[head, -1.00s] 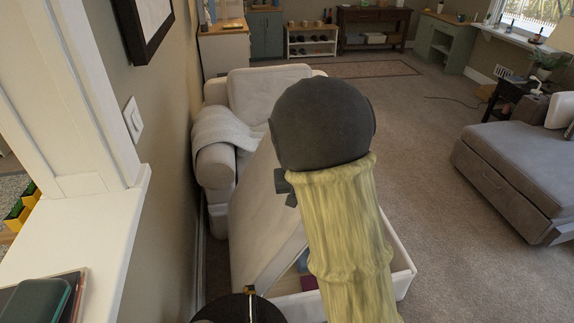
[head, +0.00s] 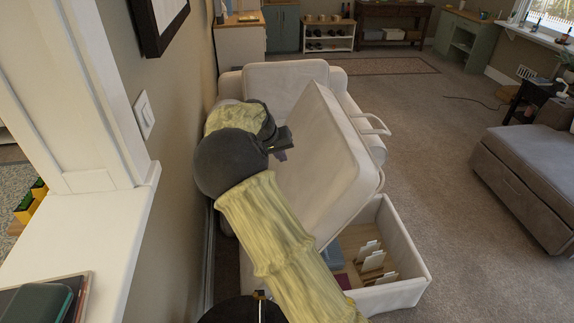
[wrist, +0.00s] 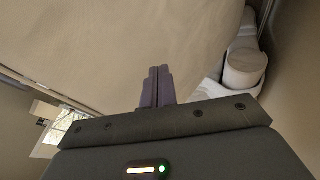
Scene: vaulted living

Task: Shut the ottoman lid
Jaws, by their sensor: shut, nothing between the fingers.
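The ottoman (head: 415,262) is a cream box with its lid (head: 325,160) raised and tilted up on the left side. Its open inside shows a wooden floor, white dividers and a few items. In the wrist view the closed purple fingers (wrist: 157,88) point at the broad cream lid surface (wrist: 130,40). I cannot tell whether they touch it.
A cream armchair (head: 285,75) stands just behind the ottoman. The wall (head: 180,190) runs close along the left, with a white ledge (head: 85,235) nearer to me. A grey sofa piece (head: 530,175) stands at the right, with open carpet (head: 440,140) between.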

